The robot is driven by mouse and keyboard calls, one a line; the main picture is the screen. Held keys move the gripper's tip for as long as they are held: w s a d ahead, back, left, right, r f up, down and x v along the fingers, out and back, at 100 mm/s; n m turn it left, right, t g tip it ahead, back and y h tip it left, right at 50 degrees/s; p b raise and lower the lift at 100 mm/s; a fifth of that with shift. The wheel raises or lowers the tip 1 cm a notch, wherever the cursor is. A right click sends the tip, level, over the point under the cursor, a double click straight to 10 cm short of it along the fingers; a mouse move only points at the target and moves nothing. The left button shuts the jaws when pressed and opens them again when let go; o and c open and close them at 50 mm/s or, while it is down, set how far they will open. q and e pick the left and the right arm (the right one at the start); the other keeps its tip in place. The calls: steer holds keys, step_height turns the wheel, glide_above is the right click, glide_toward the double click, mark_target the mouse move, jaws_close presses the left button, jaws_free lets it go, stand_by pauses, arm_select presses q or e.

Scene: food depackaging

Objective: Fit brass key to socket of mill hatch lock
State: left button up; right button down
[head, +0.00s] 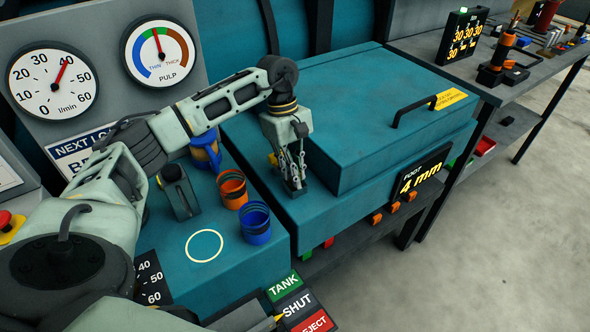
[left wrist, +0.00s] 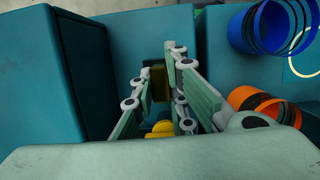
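My left gripper (head: 294,184) points down over the teal ledge in front of the big raised lid. In the left wrist view its two fingers (left wrist: 157,78) stand apart. A dark brass-coloured piece (left wrist: 158,88) shows in the gap between the fingertips; I cannot tell whether they pinch it or whether it is the key. A yellow piece (left wrist: 162,128) lies lower between the fingers, and a small yellow part shows beside the gripper in the head view (head: 272,158). The lock socket cannot be made out. My right gripper is not in view.
The teal lid (head: 365,95) with a black handle (head: 413,110) rises right of the gripper. A white ring (head: 204,246) marks bare counter. A side bench (head: 490,88) holds tools.

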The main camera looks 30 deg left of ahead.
arm_select(q)
steer(key=o, duration=0.5)
steer(key=shift+o, duration=0.2)
steer(key=v, duration=1.2)
